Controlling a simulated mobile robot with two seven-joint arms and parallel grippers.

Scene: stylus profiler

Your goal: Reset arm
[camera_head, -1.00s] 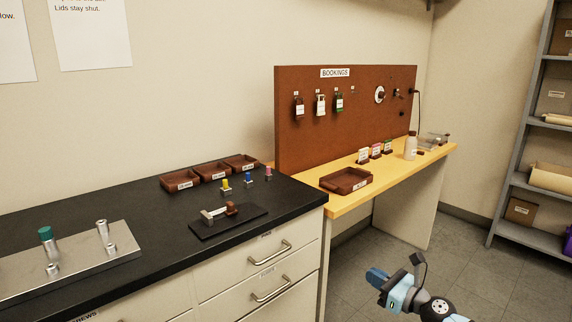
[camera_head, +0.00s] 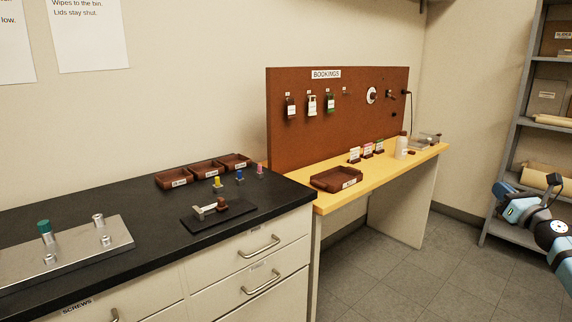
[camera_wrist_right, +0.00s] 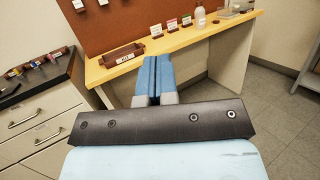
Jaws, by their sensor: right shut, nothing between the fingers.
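My right gripper (camera_head: 504,200) shows at the right of the head view, raised over the floor and in front of the grey shelf, clear of both benches. In the right wrist view its blue fingers (camera_wrist_right: 157,78) are together with nothing between them. They point towards the yellow bench (camera_wrist_right: 190,42) and overlap its front edge in the picture, without visible contact. My left gripper is in neither view.
A black-topped drawer bench (camera_head: 130,255) holds a metal plate (camera_head: 75,250), small trays (camera_head: 208,170) and a dark stand (camera_head: 218,213). The yellow bench bears a brown tray (camera_head: 336,179) and a bottle (camera_head: 401,148). A grey shelf (camera_head: 497,227) stands at right. The floor between is clear.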

